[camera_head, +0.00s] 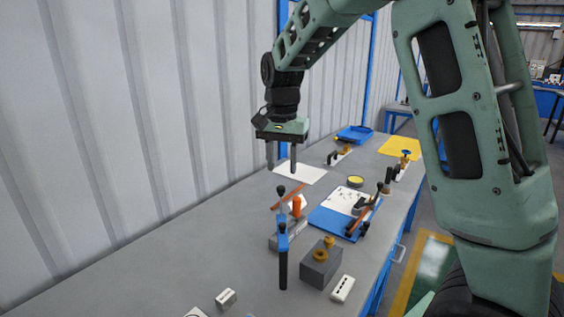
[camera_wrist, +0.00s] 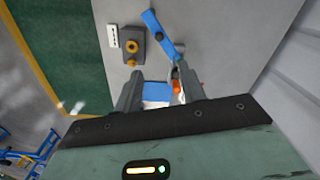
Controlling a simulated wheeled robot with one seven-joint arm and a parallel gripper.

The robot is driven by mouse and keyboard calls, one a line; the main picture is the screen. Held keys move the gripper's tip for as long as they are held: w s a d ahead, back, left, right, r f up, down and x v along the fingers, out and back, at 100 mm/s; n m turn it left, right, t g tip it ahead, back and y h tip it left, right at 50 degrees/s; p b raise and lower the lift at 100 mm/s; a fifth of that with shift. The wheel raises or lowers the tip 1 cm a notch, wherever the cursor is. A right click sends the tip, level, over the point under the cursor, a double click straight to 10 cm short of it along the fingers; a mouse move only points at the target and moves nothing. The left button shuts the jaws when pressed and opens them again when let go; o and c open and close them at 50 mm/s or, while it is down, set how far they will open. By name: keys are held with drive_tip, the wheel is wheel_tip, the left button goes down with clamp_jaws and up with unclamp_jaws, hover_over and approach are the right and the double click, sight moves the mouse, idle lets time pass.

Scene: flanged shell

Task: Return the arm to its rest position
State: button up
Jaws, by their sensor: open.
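My gripper (camera_head: 281,160) hangs from my green arm above the grey table (camera_head: 150,262), with its fingers pointing down. Its two fingers stand apart with nothing between them. In the wrist view my gripper (camera_wrist: 158,92) shows its two dark fingers spread, and the table lies below them. In the head view the fingers overlap the white sheet near the wall, and they appear to be above the tabletop.
Below are a blue-handled tool (camera_head: 283,262), a grey block with brass fitting (camera_head: 320,262), a blue board (camera_head: 330,222) and several clamps. A blue tray (camera_head: 354,134) and yellow sheet (camera_head: 400,147) lie at the far end. A corrugated wall (camera_head: 120,110) runs along the left.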

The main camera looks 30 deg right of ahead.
drive_tip(key=shift+r, duration=0.3)
idle(0.4)
